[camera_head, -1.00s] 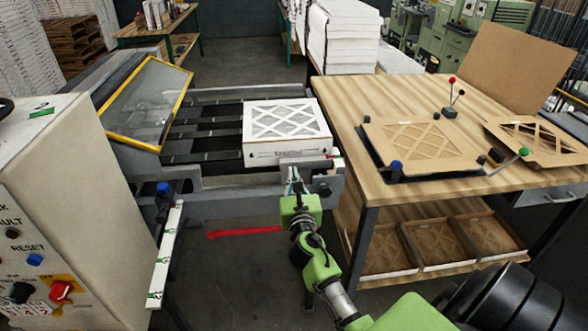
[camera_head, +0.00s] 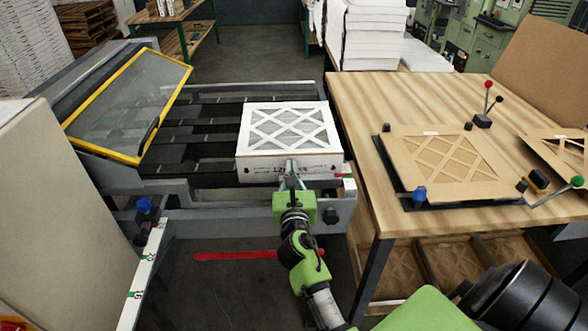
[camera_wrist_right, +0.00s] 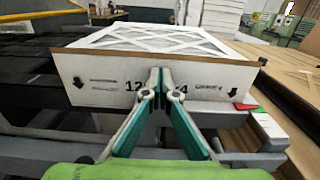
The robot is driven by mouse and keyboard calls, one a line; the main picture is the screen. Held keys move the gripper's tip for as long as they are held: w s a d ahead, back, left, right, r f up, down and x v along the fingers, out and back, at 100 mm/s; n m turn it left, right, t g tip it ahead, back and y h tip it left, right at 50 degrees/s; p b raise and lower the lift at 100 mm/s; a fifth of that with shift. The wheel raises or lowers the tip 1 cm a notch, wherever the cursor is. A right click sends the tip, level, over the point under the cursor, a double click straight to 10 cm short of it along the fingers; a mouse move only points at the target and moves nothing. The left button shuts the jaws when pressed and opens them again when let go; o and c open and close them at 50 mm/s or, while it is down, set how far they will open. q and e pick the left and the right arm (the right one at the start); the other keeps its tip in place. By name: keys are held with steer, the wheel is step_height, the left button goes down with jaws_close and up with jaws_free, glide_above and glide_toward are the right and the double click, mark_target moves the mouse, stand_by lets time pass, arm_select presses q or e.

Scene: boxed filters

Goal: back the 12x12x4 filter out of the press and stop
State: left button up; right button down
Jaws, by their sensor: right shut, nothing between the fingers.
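The boxed filter (camera_head: 287,128), white with a cardboard lattice top, sits at the right end of the press's dark slatted bed (camera_head: 200,150). Its front face shows "12", "4" and down arrows in the right wrist view (camera_wrist_right: 110,85). My right gripper (camera_head: 291,168) is shut and empty, its fingertips in front of the middle of the filter's front face. In the right wrist view the closed fingertips (camera_wrist_right: 160,72) overlap that face; I cannot tell whether they touch it. The press's yellow-framed clear guard (camera_head: 130,105) is tilted up at left. My left gripper is out of view.
A wooden table (camera_head: 370,95) stands close right of the press, with a cardboard lattice frame (camera_head: 440,160) in a black fixture. A red-and-green marked strip (camera_wrist_right: 265,125) lies at the bed's front right. A cream cabinet (camera_head: 60,200) stands front left.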

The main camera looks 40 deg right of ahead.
mark_target(288, 139)
steer(key=x, duration=0.3)
steer(key=shift+w, duration=0.15)
arm_select(q)
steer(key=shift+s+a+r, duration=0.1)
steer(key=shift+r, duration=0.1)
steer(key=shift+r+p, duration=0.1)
steer(key=shift+p, duration=0.2)
